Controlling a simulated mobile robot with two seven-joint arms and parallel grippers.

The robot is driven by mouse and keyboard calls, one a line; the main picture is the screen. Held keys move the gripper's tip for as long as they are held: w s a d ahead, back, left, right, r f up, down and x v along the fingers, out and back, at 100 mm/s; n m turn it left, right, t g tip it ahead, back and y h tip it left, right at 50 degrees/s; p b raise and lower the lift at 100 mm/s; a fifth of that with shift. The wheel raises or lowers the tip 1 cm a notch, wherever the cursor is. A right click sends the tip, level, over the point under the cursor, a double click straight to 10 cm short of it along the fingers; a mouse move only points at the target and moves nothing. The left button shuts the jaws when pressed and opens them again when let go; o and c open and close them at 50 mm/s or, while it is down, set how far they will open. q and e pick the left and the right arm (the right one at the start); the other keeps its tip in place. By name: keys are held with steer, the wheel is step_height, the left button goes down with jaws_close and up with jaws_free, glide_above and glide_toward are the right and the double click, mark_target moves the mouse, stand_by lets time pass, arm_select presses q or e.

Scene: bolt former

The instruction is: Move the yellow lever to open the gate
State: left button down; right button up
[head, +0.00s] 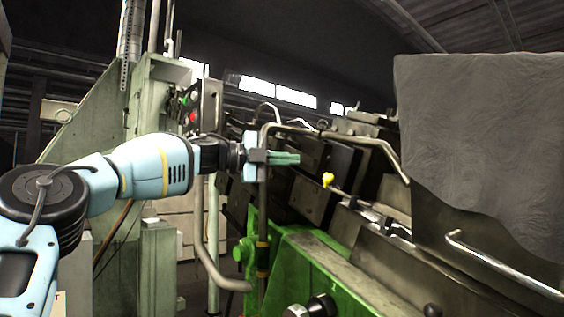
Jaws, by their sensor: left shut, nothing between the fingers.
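The yellow lever (328,180) shows as a small yellow knob on a thin rod, near the middle of the head view. Its rod slopes down to the right into the machine. My left gripper (298,159) is shut and empty, with its green fingers pointing right. In the picture the fingertips are a little above and to the left of the yellow knob, apart from it. I cannot make out the gate for certain among the dark machine parts. My right gripper is not in view.
A bent metal pipe (350,139) runs above the lever. A green machine frame (300,262) lies below. A grey cover (480,135) fills the right side, with a shiny handle (500,266) beneath it. A pale green column (160,100) stands behind my left arm.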

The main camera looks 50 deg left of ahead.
arm_select(q)
steer(key=a, duration=0.1)
steer(key=a+r, duration=0.1)
steer(key=shift+s+a+r, duration=0.15)
steer(key=shift+s+a, duration=0.15)
steer(key=shift+a, duration=0.1)
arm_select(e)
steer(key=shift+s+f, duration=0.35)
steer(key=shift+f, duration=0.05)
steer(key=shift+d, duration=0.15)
